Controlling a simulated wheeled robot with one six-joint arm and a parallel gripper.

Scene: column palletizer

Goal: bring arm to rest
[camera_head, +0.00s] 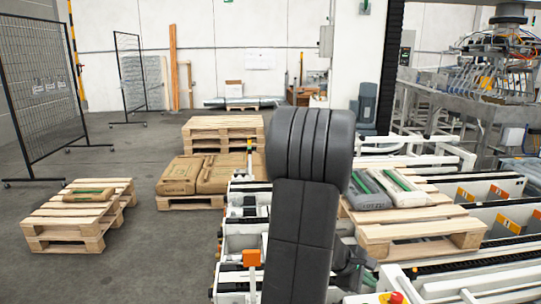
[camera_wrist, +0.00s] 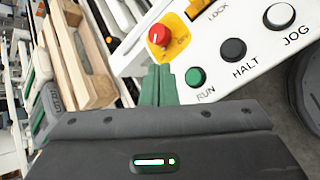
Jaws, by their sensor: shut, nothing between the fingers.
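My gripper (camera_wrist: 157,86) shows in the wrist view as two green fingers pressed together, with nothing between them. Its fingertips point towards a white control panel (camera_wrist: 225,78), close to the panel's edge; I cannot tell whether they touch it. In the head view my dark grey arm stands upright in the middle of the picture, bent at a rounded joint.
The panel carries a red stop button (camera_wrist: 158,35) and several other buttons. A wooden pallet (camera_head: 420,233) with sacks (camera_head: 397,188) stands right of my arm on the white conveyor frame. Another pallet (camera_head: 75,222) with one sack (camera_head: 90,195) stands left.

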